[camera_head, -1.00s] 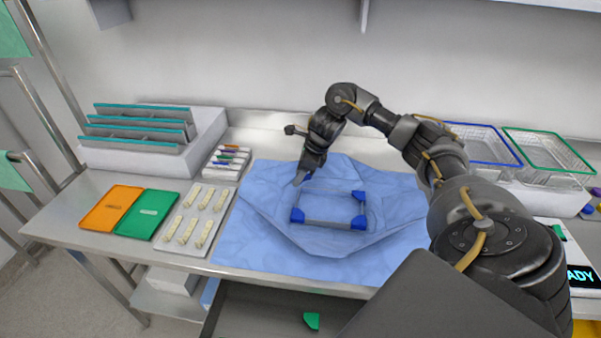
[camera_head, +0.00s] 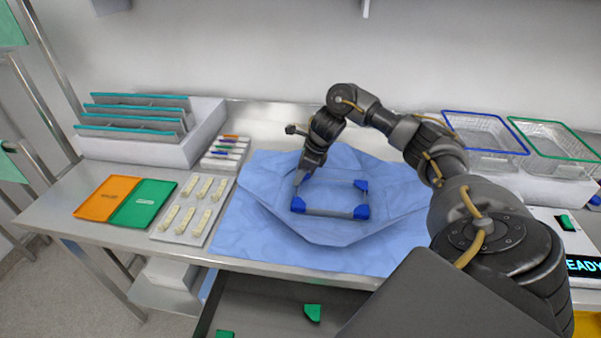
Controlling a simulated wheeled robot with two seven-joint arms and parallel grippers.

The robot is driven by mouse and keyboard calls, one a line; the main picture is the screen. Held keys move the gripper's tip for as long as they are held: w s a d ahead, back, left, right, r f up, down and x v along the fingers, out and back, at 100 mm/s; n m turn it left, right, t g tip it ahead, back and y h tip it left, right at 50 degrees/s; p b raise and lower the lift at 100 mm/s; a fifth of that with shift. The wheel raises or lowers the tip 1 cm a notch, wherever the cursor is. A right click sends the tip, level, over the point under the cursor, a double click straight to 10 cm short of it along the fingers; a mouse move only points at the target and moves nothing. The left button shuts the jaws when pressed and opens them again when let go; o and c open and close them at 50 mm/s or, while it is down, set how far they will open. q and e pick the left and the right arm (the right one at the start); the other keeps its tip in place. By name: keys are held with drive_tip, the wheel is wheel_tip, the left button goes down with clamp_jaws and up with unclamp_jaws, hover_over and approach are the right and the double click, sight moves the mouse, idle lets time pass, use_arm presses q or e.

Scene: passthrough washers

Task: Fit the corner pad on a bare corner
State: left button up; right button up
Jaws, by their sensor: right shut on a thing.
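A shallow rectangular tray (camera_head: 330,212) lies on the blue wrap (camera_head: 250,240). Blue corner pads sit on its near left (camera_head: 298,204), near right (camera_head: 361,212) and far right (camera_head: 361,186) corners. Its far left corner shows no clear pad and is partly hidden by my right gripper (camera_head: 298,184). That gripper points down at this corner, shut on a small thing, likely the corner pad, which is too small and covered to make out. I cannot tell whether it touches the tray. My left gripper is not in view.
Green pads (camera_head: 313,313) lie in an open drawer below the table's front edge. Blue-rimmed (camera_head: 485,140) and green-rimmed (camera_head: 555,146) baskets stand at right.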

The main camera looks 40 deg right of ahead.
drive_tip(key=shift+s+f, duration=0.25)
drive_tip(key=shift+f, duration=0.15)
drive_tip(key=o, duration=1)
drive_tip(key=shift+w+d+f, duration=0.1)
drive_tip(key=shift+w+d, duration=0.05)
drive_tip(key=shift+d, duration=0.05)
drive_tip(key=shift+r, duration=0.7)
drive_tip(key=p+v, duration=0.2)
drive_tip(key=v, duration=0.7)
drive_tip(key=shift+s+d+r, duration=0.2)
